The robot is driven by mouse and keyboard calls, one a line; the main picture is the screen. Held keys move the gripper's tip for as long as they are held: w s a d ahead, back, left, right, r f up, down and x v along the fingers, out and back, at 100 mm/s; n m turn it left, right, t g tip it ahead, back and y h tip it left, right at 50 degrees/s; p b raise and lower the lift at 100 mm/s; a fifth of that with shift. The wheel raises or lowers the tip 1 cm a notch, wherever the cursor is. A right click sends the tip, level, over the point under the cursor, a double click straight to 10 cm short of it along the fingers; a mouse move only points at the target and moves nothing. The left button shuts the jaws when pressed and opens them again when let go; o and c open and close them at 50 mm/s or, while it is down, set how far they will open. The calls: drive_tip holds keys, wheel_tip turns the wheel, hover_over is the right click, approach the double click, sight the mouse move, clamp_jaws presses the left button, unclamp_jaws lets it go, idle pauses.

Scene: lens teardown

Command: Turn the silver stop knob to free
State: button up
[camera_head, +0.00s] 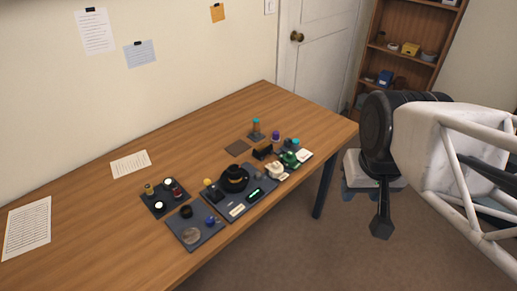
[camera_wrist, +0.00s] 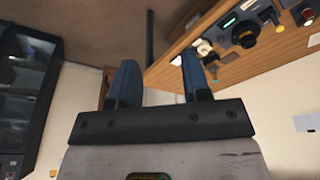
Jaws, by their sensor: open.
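A dark panel (camera_head: 228,205) near the table's front edge carries a black lens unit with a gold ring (camera_head: 235,176) and a lit green display (camera_head: 255,194). I cannot make out the silver stop knob for certain at this size. The lens unit also shows at the upper right of the wrist view (camera_wrist: 245,36), with the green display beside it (camera_wrist: 229,20). My gripper (camera_wrist: 159,60) is open and empty, fingers apart.
A tray with a silver disc (camera_head: 208,238) and a tray with small jars (camera_head: 154,209) stand left of the panel. Several small items, including a green one (camera_head: 289,159), stand to its right. The table's back (camera_head: 200,140) is mostly clear. A bookshelf (camera_head: 394,60) stands behind.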

drive_tip(key=shift+o, duration=0.6)
drive_tip(key=m+g+y, duration=0.3)
drive_tip(key=m+y, duration=0.2)
drive_tip(key=m, duration=1.2)
hover_over(259, 174)
drive_tip(key=d, duration=0.3)
wheel_tip(259, 174, down, 22)
drive_tip(key=shift+w+d+f, duration=0.15)
drive_tip(key=shift+f, duration=0.05)
drive_tip(key=shift+x, duration=3.9)
drive_tip(key=shift+w+d, duration=0.1)
drive_tip(key=c, duration=0.9)
